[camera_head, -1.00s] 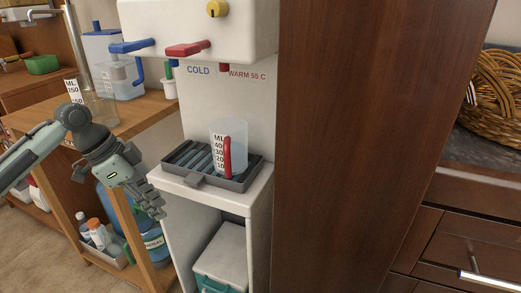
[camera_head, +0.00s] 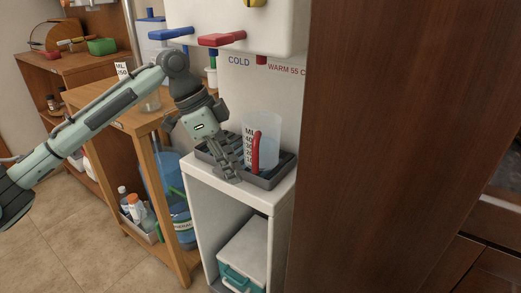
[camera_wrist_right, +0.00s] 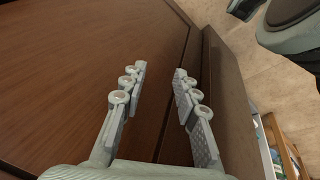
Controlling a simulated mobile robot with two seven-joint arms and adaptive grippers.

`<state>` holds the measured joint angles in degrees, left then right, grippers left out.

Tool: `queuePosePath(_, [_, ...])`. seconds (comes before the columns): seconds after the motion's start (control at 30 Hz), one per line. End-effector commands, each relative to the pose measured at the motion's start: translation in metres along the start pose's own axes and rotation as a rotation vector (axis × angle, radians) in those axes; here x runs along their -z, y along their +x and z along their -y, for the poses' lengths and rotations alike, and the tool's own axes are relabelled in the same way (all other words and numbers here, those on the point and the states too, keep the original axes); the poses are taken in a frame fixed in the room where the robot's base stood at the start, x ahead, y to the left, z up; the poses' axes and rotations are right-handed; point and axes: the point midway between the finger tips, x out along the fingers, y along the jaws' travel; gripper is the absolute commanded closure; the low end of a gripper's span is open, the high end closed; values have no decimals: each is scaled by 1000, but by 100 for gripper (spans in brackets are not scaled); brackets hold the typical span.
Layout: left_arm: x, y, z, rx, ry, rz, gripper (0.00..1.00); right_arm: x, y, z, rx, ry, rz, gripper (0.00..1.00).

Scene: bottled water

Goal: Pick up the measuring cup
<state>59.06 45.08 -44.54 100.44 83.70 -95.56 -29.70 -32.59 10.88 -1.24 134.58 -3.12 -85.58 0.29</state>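The measuring cup (camera_head: 269,140) is clear with a red upright handle and a white ML scale. It stands upright on the dark drip tray (camera_head: 268,183) of the white water dispenser in the head view. My left gripper (camera_head: 229,174) hangs over the tray's front-left edge, just left of the cup. It appears apart from the cup, and its fingers overlap so the gap between them cannot be judged. My right gripper (camera_wrist_right: 160,70) is in the right wrist view, with its fingers apart and nothing between them.
Blue and red taps (camera_head: 222,39) hang above the tray. A tall brown wooden panel (camera_head: 390,150) stands right of the dispenser. A wooden shelf unit (camera_head: 130,122) with bottles and containers is at the left. Floor shows at lower left.

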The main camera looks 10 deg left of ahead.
Motion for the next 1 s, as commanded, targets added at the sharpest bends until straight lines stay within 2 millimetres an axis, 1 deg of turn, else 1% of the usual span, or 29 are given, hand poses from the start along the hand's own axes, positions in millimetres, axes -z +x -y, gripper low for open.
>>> queuePosePath(0.07, [7, 2, 0, 0, 2, -1, 76, 1, 0, 0, 0, 1, -2, 70])
queuePosePath(0.33, [46, 18, -1, 1, 3, -2, 76, 7, -2, -2, -3, 3, -15, 70])
queuePosePath(0.4, [44, 26, -1, 0, 0, 0, 76, 7, 0, -2, -3, 4, -15, 70])
queuePosePath(0.47, [44, 29, -1, 0, 0, 0, 76, 7, -1, -3, -5, 5, -14, 70])
queuePosePath(0.7, [44, 30, -1, 1, 0, -1, 76, 7, -3, -3, -6, 5, -15, 70])
queuePosePath(0.9, [44, 30, -1, 1, 0, -1, 100, 4, -3, -3, -5, 4, -9, 70])
queuePosePath(1.0, [44, 30, -1, 1, 0, -1, 100, 3, -3, -3, -5, 4, -8, 70])
